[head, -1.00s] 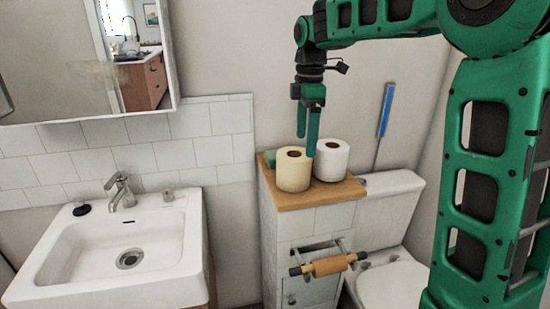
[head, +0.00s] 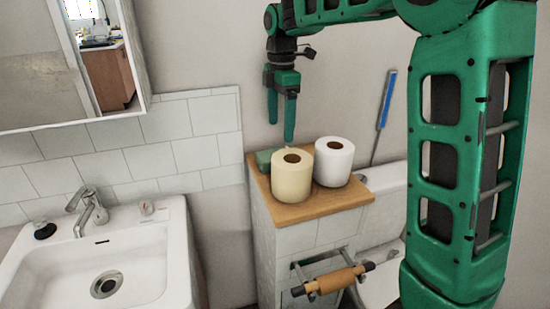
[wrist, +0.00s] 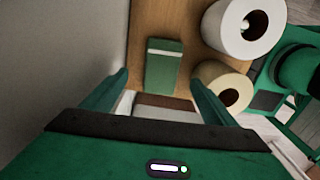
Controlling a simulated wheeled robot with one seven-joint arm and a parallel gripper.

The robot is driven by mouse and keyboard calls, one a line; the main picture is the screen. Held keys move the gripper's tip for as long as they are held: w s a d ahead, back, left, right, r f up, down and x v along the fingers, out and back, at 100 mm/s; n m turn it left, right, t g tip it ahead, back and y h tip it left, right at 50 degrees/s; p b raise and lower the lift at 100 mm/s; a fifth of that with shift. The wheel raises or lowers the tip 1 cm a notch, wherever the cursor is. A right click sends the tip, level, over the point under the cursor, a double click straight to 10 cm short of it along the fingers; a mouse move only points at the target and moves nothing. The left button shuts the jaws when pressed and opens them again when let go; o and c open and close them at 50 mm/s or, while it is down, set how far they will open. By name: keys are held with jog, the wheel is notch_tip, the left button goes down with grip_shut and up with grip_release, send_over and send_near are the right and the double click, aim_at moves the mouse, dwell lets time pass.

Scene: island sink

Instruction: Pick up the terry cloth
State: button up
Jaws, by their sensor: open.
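A small green folded item (head: 265,158), which I take to be the terry cloth, lies on the wooden cabinet top (head: 315,205) at its back left, partly behind the cream roll. In the wrist view the green item (wrist: 163,68) shows as an oblong with a pale stripe across it. My gripper (head: 281,131) points down above the back left of the cabinet top, near the green item. In the wrist view my gripper (wrist: 160,82) has its fingers apart with nothing held, and the green item shows between and just beyond the tips.
A cream roll (head: 292,178) and a white roll (head: 333,162) stand right beside the green item. The wall (head: 205,50) is close behind. A white sink (head: 150,248) is at the left. A toilet is at the right, partly hidden by my arm. A holder with a brown roll (head: 335,281) sticks out below the top.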

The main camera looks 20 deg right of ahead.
aim_at(278, 148)
jog(key=f, duration=0.3)
jog(key=shift+a+f, duration=0.1)
jog(key=shift+a, duration=0.25)
jog(key=shift+s+f, duration=0.2)
jog(key=shift+f, duration=2.3)
jog(key=c, duration=1.1)
